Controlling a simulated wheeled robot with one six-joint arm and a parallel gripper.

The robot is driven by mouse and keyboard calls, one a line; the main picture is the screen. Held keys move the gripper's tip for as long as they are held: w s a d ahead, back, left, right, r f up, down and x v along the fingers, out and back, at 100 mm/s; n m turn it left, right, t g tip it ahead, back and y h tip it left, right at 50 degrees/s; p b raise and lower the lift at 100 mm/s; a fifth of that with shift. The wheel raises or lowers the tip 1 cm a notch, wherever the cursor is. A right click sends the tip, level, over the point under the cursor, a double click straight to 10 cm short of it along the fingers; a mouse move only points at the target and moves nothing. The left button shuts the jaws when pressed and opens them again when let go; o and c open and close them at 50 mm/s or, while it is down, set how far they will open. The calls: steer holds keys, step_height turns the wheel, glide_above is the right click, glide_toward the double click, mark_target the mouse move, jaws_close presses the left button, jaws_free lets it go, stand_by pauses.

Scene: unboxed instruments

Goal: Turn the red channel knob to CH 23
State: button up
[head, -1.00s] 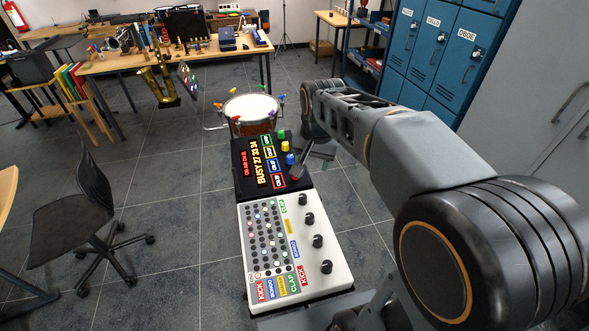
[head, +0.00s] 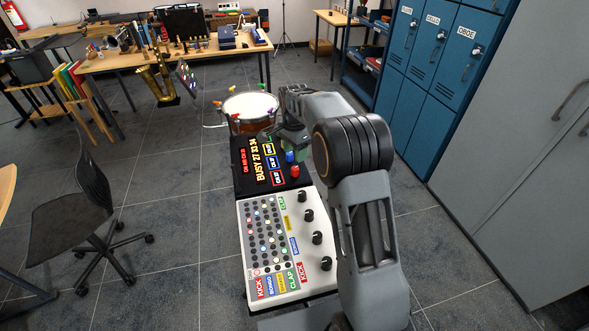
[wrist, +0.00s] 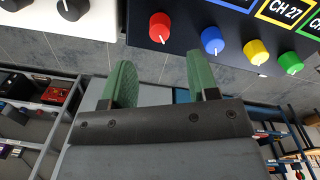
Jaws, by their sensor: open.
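The red knob (head: 295,171) stands at the near right end of the black panel (head: 240,186). In the wrist view the red knob (wrist: 160,27) is at top centre, its white pointer line aimed down the picture. The number it points to cannot be read. My gripper (head: 293,140) is over the panel's far right side, beyond the red and blue knobs. In the wrist view its two green fingers (wrist: 160,75) are apart and empty, below the red and blue knobs in the picture and touching neither.
Blue (wrist: 212,41), yellow (wrist: 256,52) and green (wrist: 291,62) knobs sit in a row beside the red one. A white pad console (head: 262,212) with black knobs adjoins the panel. A drum (head: 250,108) stands behind. Blue lockers (head: 425,80) are at the right.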

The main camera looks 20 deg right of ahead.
mark_target(295, 168)
step_height(295, 168, down, 8)
steer(key=shift+s+r, duration=0.1)
stand_by(0.4)
steer(key=c, duration=0.9)
steer(key=shift+n, duration=0.3)
